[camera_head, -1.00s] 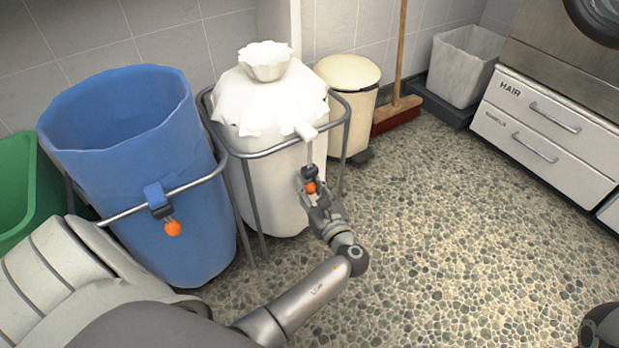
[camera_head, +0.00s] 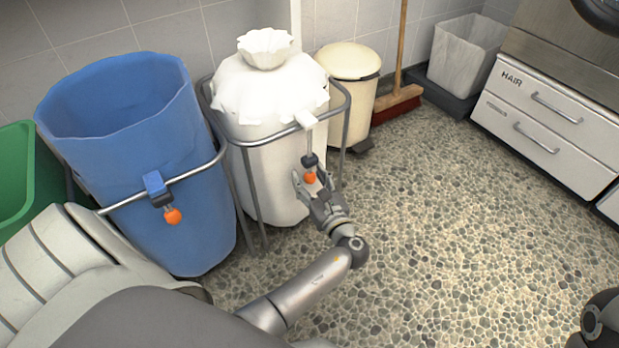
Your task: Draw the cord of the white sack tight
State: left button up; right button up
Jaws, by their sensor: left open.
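The white sack (camera_head: 270,185) stands upright in a wire frame, its top gathered into a small ruffled neck (camera_head: 265,47). A cord (camera_head: 309,140) hangs from a white tab at the sack's front right. A dark toggle (camera_head: 309,160) and an orange ball (camera_head: 310,177) are on its lower end. My left gripper (camera_head: 311,182) is open, its fingers spread on either side of the orange ball, just below the toggle. I cannot tell whether a finger touches the ball. My right gripper is not in view.
A blue sack (camera_head: 130,170), wide open with its own toggle and orange ball (camera_head: 172,215), stands left in a metal frame. A green bin (camera_head: 15,180) is at the far left. A cream pedal bin (camera_head: 350,62) and broom (camera_head: 398,100) stand behind. Pebbled floor at right is clear.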

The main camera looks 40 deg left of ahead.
pick_arm(q)
jog(key=v, duration=1.1)
jog(key=shift+s+d, duration=0.3)
jog(key=shift+w+f, duration=0.1)
